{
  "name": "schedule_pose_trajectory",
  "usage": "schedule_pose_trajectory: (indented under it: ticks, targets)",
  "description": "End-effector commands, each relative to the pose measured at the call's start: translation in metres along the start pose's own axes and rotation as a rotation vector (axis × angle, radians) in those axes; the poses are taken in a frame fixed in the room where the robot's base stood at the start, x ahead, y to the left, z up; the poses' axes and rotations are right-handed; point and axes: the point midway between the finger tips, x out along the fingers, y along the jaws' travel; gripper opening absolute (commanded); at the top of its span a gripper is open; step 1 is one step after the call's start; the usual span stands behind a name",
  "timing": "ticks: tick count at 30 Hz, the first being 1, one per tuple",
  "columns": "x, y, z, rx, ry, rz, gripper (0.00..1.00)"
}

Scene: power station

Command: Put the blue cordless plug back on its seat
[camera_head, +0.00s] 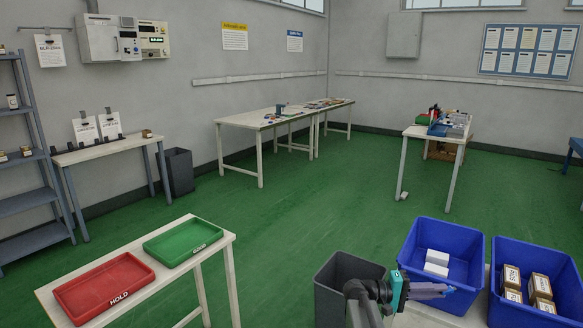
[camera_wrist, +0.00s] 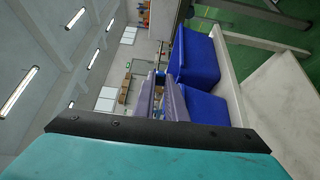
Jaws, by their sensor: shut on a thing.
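My gripper (camera_head: 437,291) is at the lower right of the head view, beside and in front of the left blue bin. Its two long purple-grey fingers also show in the wrist view (camera_wrist: 163,98), pointing away from the teal wrist body. The fingers are shut on a small bluish thing (camera_wrist: 160,76) at their tips. It is mostly hidden by the fingers, so I cannot make out its shape or confirm it is the cordless plug. I cannot pick out a seat for the plug in either view.
Blue bins (camera_head: 478,260) hold white boxes and brown cartons. A grey bin (camera_head: 333,290) stands left of my gripper. A table (camera_head: 215,262) holds red and green trays. Further tables (camera_head: 240,119) (camera_head: 419,132) and a wall-side bench (camera_head: 95,153) stand beyond open green floor. Wall-mounted units (camera_head: 103,40) hang upper left.

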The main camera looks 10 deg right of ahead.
Motion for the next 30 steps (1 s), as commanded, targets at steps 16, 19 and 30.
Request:
schedule_pose_trajectory:
  ticks: [16,19,30]
  targets:
    - [-0.141,0.008,-0.03,0.001,0.255,0.003,0.0]
    - [-0.167,0.01,-0.032,0.002,0.303,0.003,0.0]
    - [-0.261,0.015,-0.03,0.003,0.48,0.004,0.0]
